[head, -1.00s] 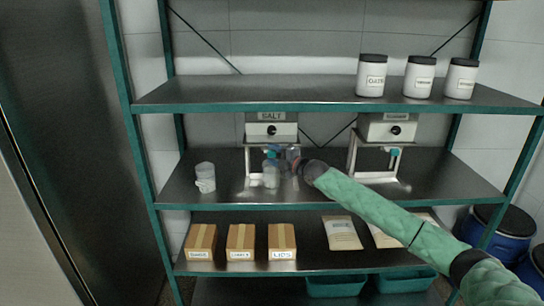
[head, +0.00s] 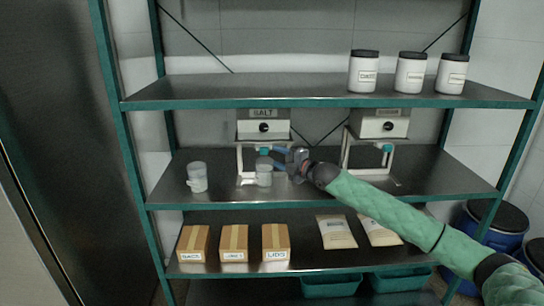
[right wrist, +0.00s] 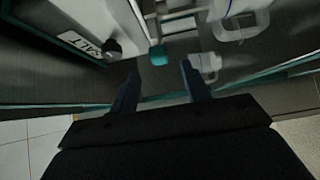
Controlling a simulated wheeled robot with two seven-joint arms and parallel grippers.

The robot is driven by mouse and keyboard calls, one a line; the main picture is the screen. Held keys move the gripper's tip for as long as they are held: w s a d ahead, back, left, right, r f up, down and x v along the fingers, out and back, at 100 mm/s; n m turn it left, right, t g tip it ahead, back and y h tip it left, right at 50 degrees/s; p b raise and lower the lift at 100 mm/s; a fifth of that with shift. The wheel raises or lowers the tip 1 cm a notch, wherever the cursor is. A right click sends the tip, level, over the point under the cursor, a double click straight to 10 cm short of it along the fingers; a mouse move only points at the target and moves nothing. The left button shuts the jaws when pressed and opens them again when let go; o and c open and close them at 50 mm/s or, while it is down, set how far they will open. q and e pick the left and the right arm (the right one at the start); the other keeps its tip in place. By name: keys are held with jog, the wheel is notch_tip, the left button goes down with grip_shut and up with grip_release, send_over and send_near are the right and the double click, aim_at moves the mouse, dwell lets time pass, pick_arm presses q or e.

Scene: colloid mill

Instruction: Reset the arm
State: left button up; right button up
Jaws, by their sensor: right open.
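My right gripper (head: 280,160) reaches in from the right over the middle shelf. It is open with nothing between its fingers, just right of a clear container (head: 264,176) under the SALT dispenser (head: 264,127). In the right wrist view, the two dark fingers (right wrist: 160,82) stand apart. The SALT label plate (right wrist: 86,44) is upper left there, and the dispenser's teal nozzle (right wrist: 158,55) shows beyond the fingers. My left gripper is not in view.
A second clear container (head: 197,178) stands left on the middle shelf. Another dispenser (head: 380,124) is right of my gripper. Three white jars (head: 410,73) stand above. Boxes (head: 234,244) and paper bags (head: 336,232) lie below. The shelf's front edge (head: 320,200) runs beneath my arm.

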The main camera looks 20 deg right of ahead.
jog(key=s+a+f+m+g+h, duration=0.1)
jog(key=s+a+f+m, duration=0.15)
jog(key=f, duration=0.85)
jog(key=s+a+f+m+g+h, duration=0.1)
jog(key=s+a+f+m, duration=0.15)
jog(key=f, duration=0.85)
jog(key=s+a+f+m+g+h, duration=0.25)
jog(key=s+f, duration=0.45)
jog(key=f, duration=0.5)
jog(key=s+a+f+m+g+h, duration=0.1)
jog(key=s+a+f+m+g, duration=0.2)
jog(key=s+f, duration=0.7)
jog(key=s+a+f+m+g+h, duration=0.1)
jog(key=s+f+m+g, duration=0.1)
jog(key=s+f, duration=0.7)
jog(key=s+a+f+m+g, duration=0.1)
jog(key=s+f+m, duration=0.4)
jog(key=s+f, duration=0.5)
jog(key=s+a+f+m+g+h, duration=0.1)
jog(key=s+f+m+g, duration=0.3)
jog(key=s+f, duration=0.6)
jog(key=s, duration=1.1)
jog(key=shift+s+a+f+h, duration=0.2)
jog(key=shift+a+f+h, duration=0.05)
jog(key=shift+a+h, duration=0.15)
